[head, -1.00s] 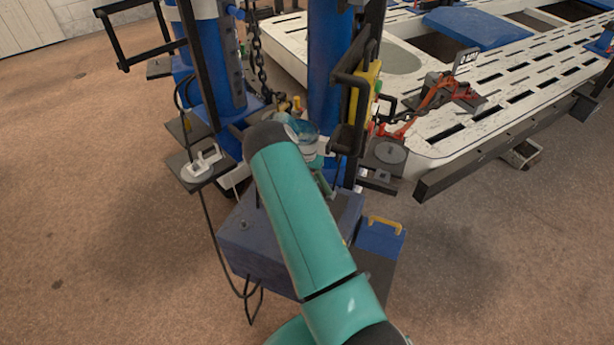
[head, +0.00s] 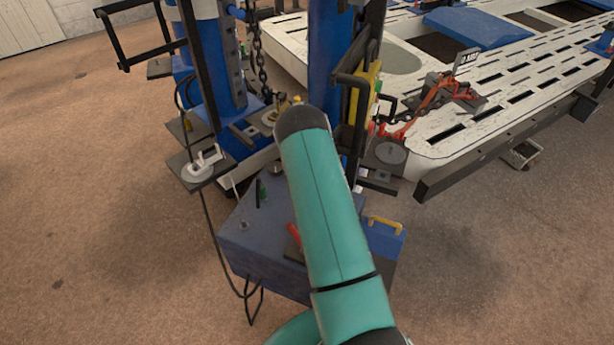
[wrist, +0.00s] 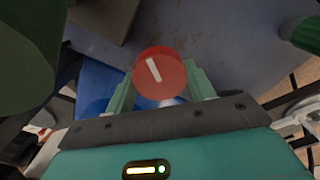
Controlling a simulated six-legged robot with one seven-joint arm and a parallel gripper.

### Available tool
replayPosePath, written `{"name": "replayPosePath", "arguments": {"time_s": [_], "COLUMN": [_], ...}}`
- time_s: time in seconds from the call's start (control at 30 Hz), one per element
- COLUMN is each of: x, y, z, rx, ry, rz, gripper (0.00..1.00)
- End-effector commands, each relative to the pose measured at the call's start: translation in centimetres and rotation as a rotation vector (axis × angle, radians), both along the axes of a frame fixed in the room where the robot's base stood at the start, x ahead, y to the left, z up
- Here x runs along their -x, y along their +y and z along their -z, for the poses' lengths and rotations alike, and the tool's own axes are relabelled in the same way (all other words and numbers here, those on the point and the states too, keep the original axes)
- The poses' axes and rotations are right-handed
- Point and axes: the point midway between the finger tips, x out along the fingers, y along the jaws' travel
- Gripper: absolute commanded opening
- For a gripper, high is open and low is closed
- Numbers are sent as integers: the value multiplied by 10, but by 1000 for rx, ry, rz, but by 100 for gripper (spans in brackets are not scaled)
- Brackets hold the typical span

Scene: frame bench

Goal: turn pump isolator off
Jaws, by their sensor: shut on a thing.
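A round red knob (wrist: 170,86) with a white pointer line shows in the wrist view, in front of a blue-grey surface. I take it to be the pump isolator. The line is tilted, its top leaning left. My gripper (wrist: 160,80) has one green finger on each side of the knob and is shut on it. The blue-grey pump box (head: 250,243) stands below, with a red part (head: 293,236) on top, partly behind my arm.
A blue case with a yellow handle (head: 384,222) stands right of the box. A plate with a white fitting (head: 203,165) is at left. Blue posts and a chain (head: 258,60) rise behind, and the slotted white bench (head: 500,110) fills the right. Brown floor is open at left.

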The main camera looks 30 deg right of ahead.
Motion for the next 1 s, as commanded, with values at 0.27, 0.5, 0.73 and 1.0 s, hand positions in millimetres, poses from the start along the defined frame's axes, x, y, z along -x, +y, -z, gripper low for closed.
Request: {"name": "replayPosePath", "arguments": {"time_s": [0.27, 0.5, 0.73, 1.0], "x": [0, 1, 0, 0], "y": [0, 0, 0, 0], "z": [0, 0, 0, -8], "rx": [-1, -1, -1, 0], "ry": [1, 2, 1, -1], "rz": [-30, -30, -29, -29], "gripper": [31, 31, 63, 63]}}
